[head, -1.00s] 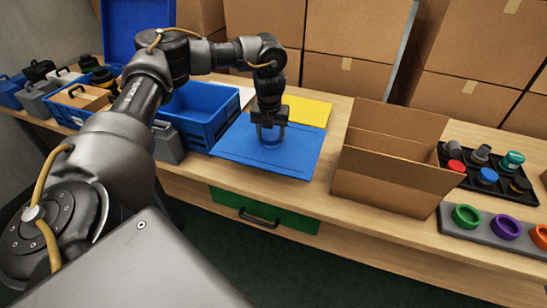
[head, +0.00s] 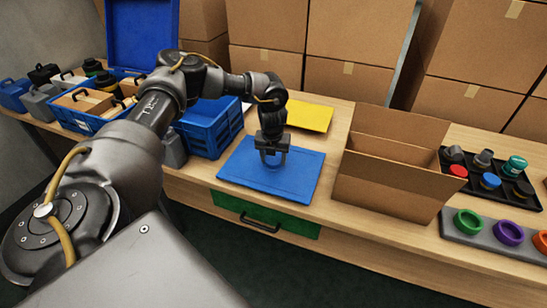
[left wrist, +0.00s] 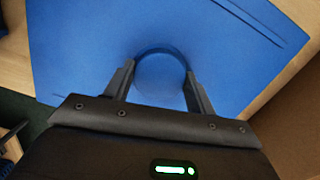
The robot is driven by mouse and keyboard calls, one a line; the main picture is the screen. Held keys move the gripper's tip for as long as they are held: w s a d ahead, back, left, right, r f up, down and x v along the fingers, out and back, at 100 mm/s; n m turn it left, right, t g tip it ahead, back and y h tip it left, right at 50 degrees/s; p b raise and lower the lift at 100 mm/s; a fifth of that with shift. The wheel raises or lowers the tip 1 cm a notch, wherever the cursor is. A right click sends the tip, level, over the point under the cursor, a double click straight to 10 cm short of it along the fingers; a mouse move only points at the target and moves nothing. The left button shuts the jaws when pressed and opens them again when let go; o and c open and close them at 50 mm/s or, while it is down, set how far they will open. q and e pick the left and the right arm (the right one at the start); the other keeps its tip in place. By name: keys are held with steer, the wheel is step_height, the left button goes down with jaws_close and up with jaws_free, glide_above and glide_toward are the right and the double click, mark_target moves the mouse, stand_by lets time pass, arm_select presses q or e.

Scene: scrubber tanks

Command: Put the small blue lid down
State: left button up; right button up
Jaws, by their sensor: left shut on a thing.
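The small blue lid (head: 240,168) is a flat blue panel with a round blue knob in its middle. In the head view it lies flat at or just above the wooden bench, near the front edge; I cannot tell whether it touches. My left gripper (head: 272,158) points down and is shut on the knob. In the left wrist view the fingers (left wrist: 158,88) stand on both sides of the round knob (left wrist: 160,72), and the lid (left wrist: 90,40) spreads beyond them. My right gripper is not in view.
An open blue crate (head: 208,138) stands left of the lid. A yellow panel (head: 310,115) lies behind it. An open cardboard box (head: 395,180) stands close on the right. A black tray (head: 515,200) and a grey holder with coloured rings (head: 485,235) are farther right.

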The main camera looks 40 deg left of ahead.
mark_target(273, 162)
arm_select(q)
steer(key=shift+f, duration=0.15)
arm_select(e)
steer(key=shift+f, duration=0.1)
arm_select(q)
steer(key=o, duration=1.1)
steer(key=r, duration=0.8)
steer(key=s+r, duration=0.1)
steer(key=r, duration=0.3)
steer(key=shift+s+d+r, duration=0.1)
steer(key=shift+d+r, duration=0.05)
steer(key=shift+d, duration=0.25)
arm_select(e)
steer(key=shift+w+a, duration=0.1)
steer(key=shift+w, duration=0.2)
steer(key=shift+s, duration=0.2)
